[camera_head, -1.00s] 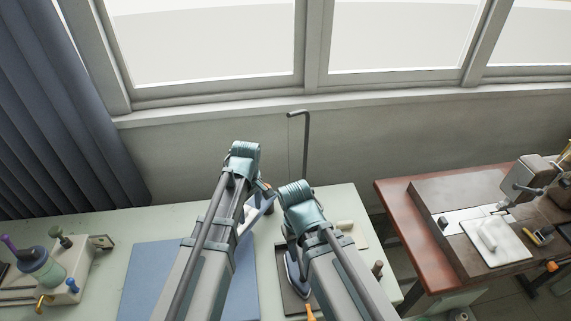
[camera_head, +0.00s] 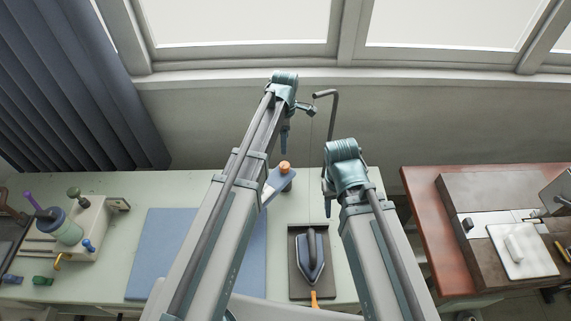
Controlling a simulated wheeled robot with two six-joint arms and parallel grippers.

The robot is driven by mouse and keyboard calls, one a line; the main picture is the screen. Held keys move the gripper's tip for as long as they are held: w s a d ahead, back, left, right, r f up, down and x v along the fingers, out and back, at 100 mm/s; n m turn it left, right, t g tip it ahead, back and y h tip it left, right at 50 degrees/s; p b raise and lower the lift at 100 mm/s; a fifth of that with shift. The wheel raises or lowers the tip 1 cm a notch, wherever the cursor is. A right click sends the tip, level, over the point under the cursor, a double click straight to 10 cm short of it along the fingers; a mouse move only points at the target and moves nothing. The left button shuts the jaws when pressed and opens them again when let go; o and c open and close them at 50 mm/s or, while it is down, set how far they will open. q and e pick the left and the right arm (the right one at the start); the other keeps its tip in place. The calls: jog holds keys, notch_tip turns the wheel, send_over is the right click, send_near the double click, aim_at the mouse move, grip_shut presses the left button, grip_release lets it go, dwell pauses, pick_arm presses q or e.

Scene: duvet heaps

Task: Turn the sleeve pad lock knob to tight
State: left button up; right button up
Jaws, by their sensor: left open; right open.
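An orange knob (camera_head: 284,168), which looks like the lock knob, sits at the far end of a grey-blue sleeve pad piece (camera_head: 272,187) on the pale green table. My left arm hides much of the pad, and the knob's setting is too small to read. My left gripper (camera_head: 285,140) points down from the raised arm and appears just above the knob in the picture, apart from it and open. My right gripper (camera_head: 328,190) hangs to the right of the knob, open, partly hidden by its own arm.
A bent pole (camera_head: 334,125) rises behind my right gripper. A blue mat (camera_head: 160,250) lies left.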

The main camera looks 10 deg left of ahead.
aim_at(285, 165)
pick_arm(q)
notch_tip(285, 165, down, 12)
jog(key=b, duration=1.1)
jog(key=shift+f+b, duration=0.25)
jog(key=shift+b, duration=0.15)
jog(key=shift+r, duration=0.1)
grip_shut()
